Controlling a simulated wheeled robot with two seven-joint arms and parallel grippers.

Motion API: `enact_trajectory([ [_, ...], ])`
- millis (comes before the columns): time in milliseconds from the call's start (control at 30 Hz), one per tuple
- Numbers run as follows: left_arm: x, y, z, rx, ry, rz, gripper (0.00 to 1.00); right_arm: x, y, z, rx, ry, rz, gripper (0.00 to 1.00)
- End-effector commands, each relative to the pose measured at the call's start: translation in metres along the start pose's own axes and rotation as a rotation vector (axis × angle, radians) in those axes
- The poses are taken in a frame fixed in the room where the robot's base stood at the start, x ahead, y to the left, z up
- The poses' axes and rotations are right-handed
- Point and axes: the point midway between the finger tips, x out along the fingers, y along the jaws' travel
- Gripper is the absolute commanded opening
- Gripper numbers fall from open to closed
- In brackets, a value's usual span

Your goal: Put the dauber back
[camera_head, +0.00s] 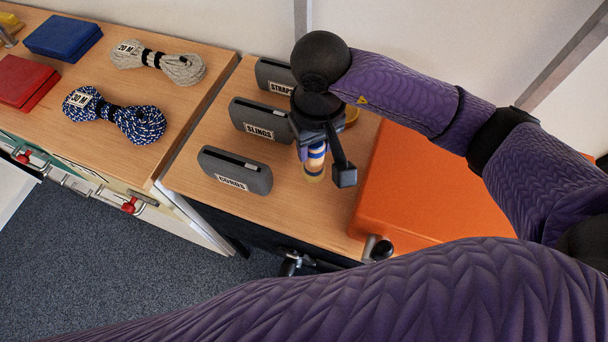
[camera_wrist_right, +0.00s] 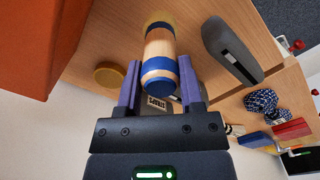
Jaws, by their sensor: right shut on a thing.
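The dauber (camera_head: 315,170), a pale wooden cylinder with blue bands, hangs below my right gripper (camera_head: 318,145). In the right wrist view the dauber (camera_wrist_right: 159,57) sits between the two purple fingers of the right gripper (camera_wrist_right: 160,85), which is shut on it. It is over the wooden bench top (camera_head: 290,205), in front of the grey "SLINGS" block; the gap beneath it is hard to judge. My left gripper is not in view.
Grey blocks labelled "STRAPS" (camera_head: 275,76), "SLINGS" (camera_head: 262,120) and "CORDS" (camera_head: 235,170) stand left of the gripper. An orange box (camera_head: 430,190) is close on the right. Coiled ropes (camera_head: 115,115) and red (camera_head: 25,82) and blue (camera_head: 62,38) cases lie on the left bench.

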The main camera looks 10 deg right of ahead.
Motion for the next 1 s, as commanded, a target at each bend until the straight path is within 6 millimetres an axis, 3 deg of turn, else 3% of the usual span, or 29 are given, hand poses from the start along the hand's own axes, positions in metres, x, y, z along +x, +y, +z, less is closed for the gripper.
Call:
enact_trajectory([
  [100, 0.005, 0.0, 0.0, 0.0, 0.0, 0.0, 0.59, 0.027, 0.0, 0.001, 0.003, -0.004, -0.001, 0.0],
  [367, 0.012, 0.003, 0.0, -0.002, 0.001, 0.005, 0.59, 0.07, 0.0, 0.0, 0.005, -0.002, -0.003, 0.0],
  [667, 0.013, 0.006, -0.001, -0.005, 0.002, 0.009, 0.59, 0.074, 0.001, -0.001, 0.003, 0.003, -0.001, 0.0],
  [700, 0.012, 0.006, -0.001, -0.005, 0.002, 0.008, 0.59, 0.073, 0.001, -0.001, 0.004, 0.003, -0.001, 0.56],
  [833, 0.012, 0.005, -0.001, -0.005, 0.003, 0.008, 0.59, 0.073, 0.001, -0.001, 0.004, 0.003, -0.001, 0.83],
  [1000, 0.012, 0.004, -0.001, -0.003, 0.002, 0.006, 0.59, 0.073, 0.001, -0.001, 0.004, 0.003, -0.001, 0.83],
])
